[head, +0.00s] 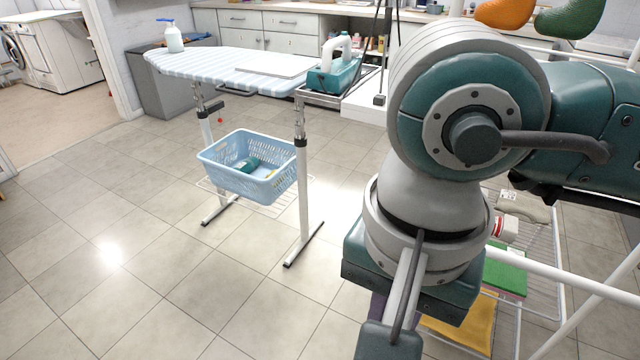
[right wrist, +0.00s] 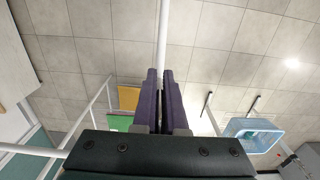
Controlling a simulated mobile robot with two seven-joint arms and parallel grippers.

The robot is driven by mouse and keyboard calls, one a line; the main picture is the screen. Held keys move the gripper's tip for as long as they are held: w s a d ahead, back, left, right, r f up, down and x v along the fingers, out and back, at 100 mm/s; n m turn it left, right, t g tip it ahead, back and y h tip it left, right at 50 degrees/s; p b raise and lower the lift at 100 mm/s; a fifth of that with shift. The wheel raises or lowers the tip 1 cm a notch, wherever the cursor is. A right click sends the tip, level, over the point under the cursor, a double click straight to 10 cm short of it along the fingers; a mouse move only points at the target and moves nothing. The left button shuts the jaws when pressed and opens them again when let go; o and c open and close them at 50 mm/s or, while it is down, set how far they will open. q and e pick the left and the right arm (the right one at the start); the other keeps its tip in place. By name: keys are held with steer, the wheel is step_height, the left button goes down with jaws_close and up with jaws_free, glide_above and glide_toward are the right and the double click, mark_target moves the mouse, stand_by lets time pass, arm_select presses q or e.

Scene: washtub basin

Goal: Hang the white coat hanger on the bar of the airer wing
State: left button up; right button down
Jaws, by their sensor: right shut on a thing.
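My right gripper (right wrist: 160,73) has purple fingers that are close together around something thin. A slim white piece (right wrist: 163,35) runs straight from the top edge of the right wrist view to the fingertips. It looks like the white coat hanger seen edge-on, but its full shape does not show. In the head view my right arm hides most of the gripper, and a bit of purple finger (head: 378,307) shows below the wrist. White bars of the airer (head: 575,275) show at the lower right, behind the arm. They also show at the left of the wrist view (right wrist: 88,112). My left gripper is out of view.
A yellow cloth (head: 465,325) and a green cloth (head: 507,272) lie low by the airer. An ironing board (head: 225,68) stands at the back, with a blue basket (head: 215,155) on its lower rack. The tiled floor at left is clear.

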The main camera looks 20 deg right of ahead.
steer(key=shift+w, duration=0.2)
steer(key=shift+w+d, duration=0.3)
steer(key=shift+d, duration=0.35)
steer(key=shift+w+d+f+b, duration=0.1)
steer(key=shift+w+d+b, duration=0.45)
steer(key=shift+w+d, duration=0.75)
steer(key=shift+w+d+b, duration=0.55)
steer(key=shift+w+d, duration=0.55)
steer(key=shift+d, duration=0.4)
steer(key=shift+f+b, duration=1.3)
steer(key=shift+f, duration=0.05)
steer(key=c, duration=0.9)
jaws_free()
